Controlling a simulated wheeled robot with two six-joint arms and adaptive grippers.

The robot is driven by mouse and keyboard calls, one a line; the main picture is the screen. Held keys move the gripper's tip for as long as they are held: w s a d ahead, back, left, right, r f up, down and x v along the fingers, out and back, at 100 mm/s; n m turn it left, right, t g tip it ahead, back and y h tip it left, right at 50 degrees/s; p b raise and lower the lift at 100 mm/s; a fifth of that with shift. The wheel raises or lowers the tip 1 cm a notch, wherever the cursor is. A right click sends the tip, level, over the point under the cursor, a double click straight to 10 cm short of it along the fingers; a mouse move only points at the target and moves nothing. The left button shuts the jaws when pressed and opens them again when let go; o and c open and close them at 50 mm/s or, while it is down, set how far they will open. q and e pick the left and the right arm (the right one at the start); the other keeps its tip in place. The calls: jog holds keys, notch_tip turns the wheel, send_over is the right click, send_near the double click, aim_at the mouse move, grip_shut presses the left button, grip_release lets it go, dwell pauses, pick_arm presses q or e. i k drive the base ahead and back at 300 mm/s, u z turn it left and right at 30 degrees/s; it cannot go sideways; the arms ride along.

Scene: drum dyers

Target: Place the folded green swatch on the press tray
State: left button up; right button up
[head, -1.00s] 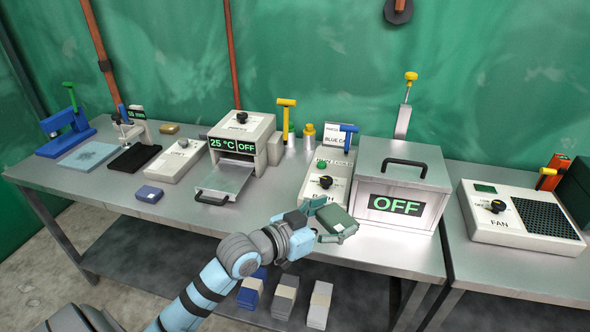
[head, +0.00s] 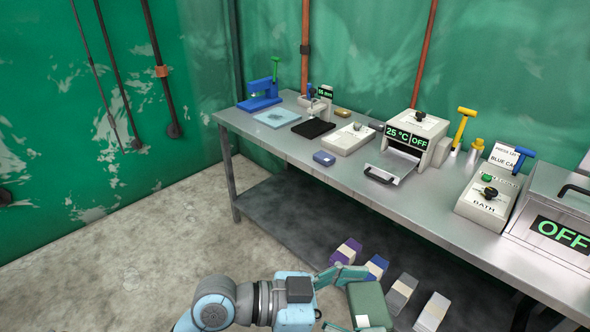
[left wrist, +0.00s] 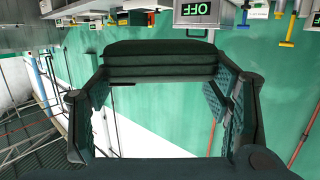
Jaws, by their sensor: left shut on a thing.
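My left gripper (head: 350,301) is shut on the folded green swatch (head: 370,304), low in the head view and in front of the table. In the left wrist view the swatch (left wrist: 160,60) shows dark, with folded layers, between the fingers. The press tray (head: 397,164) is the bare silver plate with a black handle, pulled out at the front of the white press (head: 417,130) marked 25 °C and OFF. The swatch is well apart from the tray, nearer to me. My right gripper is not in view.
The bath unit (head: 487,196) and a grey OFF box (head: 555,215) stand to the right. Several folded swatches, one purple (head: 346,251), lie on the lower shelf (head: 285,210).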

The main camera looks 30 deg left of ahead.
aim_at(390, 165)
jog(key=u, duration=0.1)
jog(key=k, duration=0.4)
jog(key=u, duration=0.95)
jog(key=i, duration=1.05)
jog(key=z, duration=1.2)
jog(key=i, duration=0.85)
jog(key=z, duration=0.95)
